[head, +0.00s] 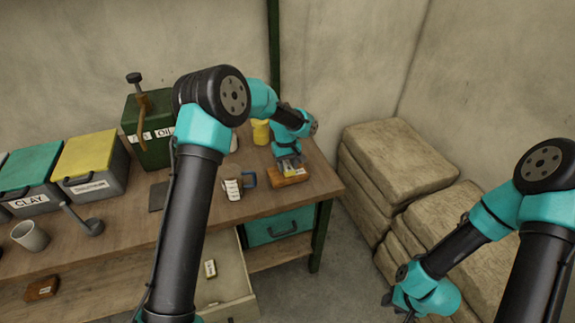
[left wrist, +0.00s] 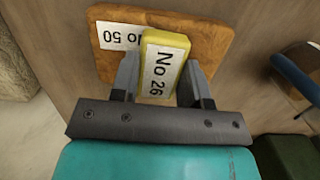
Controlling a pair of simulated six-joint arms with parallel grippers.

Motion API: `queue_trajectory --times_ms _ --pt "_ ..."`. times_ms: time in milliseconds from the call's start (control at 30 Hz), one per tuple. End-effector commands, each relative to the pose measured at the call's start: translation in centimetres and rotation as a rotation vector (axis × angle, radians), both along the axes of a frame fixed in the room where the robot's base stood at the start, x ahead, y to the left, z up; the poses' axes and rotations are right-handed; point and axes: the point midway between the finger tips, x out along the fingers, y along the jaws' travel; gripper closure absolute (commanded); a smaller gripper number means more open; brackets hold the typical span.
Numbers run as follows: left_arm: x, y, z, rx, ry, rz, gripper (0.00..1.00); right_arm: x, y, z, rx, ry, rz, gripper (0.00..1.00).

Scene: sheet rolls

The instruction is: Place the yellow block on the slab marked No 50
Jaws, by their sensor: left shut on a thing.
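The yellow block (left wrist: 163,66), labelled No 26, is between the fingers of my left gripper (left wrist: 160,85), which is shut on it. The orange-brown slab (left wrist: 205,43) with a No 50 label lies directly behind the block in the left wrist view, and the block covers part of it. I cannot tell whether block and slab touch. In the head view the slab (head: 292,181) lies near the bench's right end, under my left gripper (head: 290,164). My right gripper (head: 389,300) is low at the right, away from the bench; its fingers are unclear.
A labelled mug (head: 232,189) and a blue-handled thing (head: 249,179) stand left of the slab on the bench (head: 130,222). A yellow container (head: 261,132) stands behind. Another brown slab (head: 41,288) lies lower left. An open drawer (head: 222,285) juts out in front. Stacked sacks (head: 400,155) are at right.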

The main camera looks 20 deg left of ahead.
Motion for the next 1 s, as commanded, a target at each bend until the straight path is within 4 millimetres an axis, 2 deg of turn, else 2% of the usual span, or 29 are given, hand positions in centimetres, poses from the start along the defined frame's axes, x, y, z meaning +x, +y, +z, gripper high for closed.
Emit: queue_trajectory --times_ms 233,267,500,833,1000 --pt "0.0 0.0 -0.2 0.000 0.000 0.000 0.81 0.0 0.0 0.0 0.000 0.000 0.000 0.60" --pt "0.0 0.0 -0.3 0.000 0.000 0.000 0.57 0.0 0.0 0.0 0.000 0.000 0.000 0.60" --pt "0.0 0.0 -0.2 0.000 0.000 0.000 0.34 0.0 0.0 0.0 0.000 0.000 0.000 0.60" --pt "0.0 0.0 0.0 0.000 -0.001 0.000 0.33 0.0 0.0 0.0 0.000 0.000 0.000 0.60" --pt "0.2 0.1 1.4 0.000 -0.002 0.001 0.33 0.0 0.0 0.0 0.000 0.000 0.000 0.60"
